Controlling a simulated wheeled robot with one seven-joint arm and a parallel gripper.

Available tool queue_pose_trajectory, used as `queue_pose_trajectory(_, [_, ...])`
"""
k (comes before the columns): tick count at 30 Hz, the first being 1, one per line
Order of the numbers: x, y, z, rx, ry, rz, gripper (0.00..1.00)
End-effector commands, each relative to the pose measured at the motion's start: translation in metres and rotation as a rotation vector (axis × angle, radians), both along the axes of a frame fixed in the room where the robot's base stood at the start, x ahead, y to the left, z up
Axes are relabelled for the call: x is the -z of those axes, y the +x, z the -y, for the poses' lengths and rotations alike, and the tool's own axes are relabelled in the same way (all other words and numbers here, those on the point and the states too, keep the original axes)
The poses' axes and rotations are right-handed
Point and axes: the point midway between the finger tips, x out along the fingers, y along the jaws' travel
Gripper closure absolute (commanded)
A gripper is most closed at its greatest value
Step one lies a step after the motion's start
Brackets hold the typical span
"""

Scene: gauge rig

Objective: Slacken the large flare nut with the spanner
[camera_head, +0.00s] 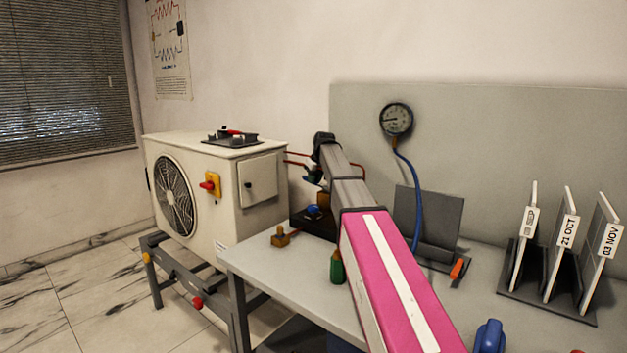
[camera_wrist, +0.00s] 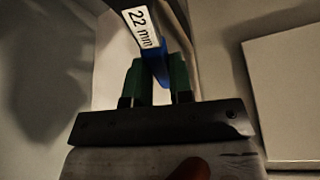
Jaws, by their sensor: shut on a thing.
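A spanner (camera_wrist: 141,28) with a blue handle and a white "22 mm" label shows in the wrist view. My gripper (camera_wrist: 155,80) is shut on its blue handle between two green fingers. The spanner's far end runs out of the top of that view, so its jaw is hidden. In the head view my arm reaches to the right side of the white outdoor unit (camera_head: 220,195), near the copper pipes (camera_head: 297,157). The large flare nut cannot be made out there. I cannot tell whether the spanner touches it.
A grey bench (camera_head: 290,270) lies under my arm, with a brass fitting (camera_head: 281,237) and a green bottle-like item (camera_head: 337,268) on it. A pressure gauge (camera_head: 396,119) with a blue hose (camera_head: 412,190) is on the back panel. A card rack (camera_head: 545,295) stands at right.

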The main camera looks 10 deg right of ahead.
Motion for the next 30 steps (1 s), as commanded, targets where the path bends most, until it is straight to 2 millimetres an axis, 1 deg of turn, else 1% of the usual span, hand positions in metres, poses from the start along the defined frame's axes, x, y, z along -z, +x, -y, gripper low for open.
queue_pose_trajectory(15, [-0.0002, 0.0041, 0.0076, 0.076, 0.0, 0.001, 1.0])
queue_pose_trajectory(30, [-0.0003, 0.006, 0.0075, 0.081, 0.0, 0.001, 1.0])
